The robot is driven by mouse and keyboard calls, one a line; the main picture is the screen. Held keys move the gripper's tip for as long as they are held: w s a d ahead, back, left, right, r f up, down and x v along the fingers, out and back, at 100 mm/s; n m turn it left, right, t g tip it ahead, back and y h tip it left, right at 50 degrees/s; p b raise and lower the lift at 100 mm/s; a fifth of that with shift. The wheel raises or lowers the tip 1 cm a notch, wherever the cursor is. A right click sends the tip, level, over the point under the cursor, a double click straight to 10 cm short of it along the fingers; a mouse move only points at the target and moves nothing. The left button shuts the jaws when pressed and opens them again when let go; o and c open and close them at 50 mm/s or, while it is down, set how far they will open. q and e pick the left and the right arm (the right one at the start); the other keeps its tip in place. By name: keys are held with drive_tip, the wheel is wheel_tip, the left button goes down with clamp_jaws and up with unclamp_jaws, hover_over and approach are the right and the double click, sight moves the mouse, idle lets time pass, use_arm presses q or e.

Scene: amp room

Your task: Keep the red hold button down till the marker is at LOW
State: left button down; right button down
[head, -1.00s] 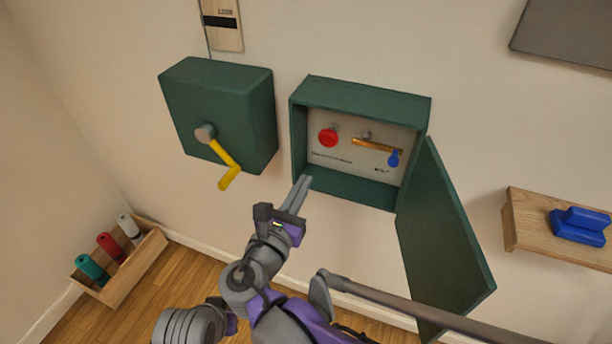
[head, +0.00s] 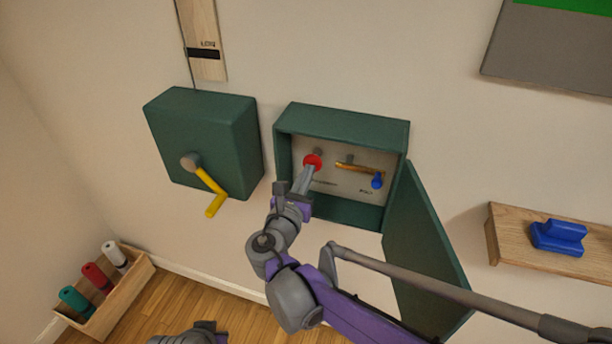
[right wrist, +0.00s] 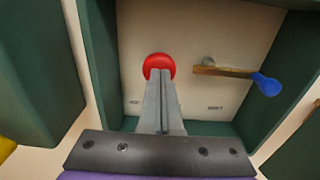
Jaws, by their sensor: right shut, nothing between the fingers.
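The red hold button (head: 312,161) is on the pale back panel inside an open green box on the wall. My right gripper (head: 308,170) is shut and empty, with its fingertips at the button's face. In the right wrist view the shut fingers (right wrist: 160,74) overlap the lower middle of the red button (right wrist: 158,62) and appear to touch it. How far it is pressed in cannot be told. The black marker (head: 204,54) on the wooden strip (head: 206,22) at the top left lies just below the word LOW.
Beside the button is a brass lever (head: 352,167) with a blue end (head: 377,181). The box's green door (head: 422,250) hangs open at right. A green box (head: 205,140) with a yellow crank (head: 209,180) is at left.

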drive_tip(key=shift+x, duration=0.8)
drive_tip(key=shift+w+r, duration=0.1)
drive_tip(key=shift+r, duration=0.05)
idle(1.0)
drive_tip(key=shift+d, duration=0.1)
idle(5.9)
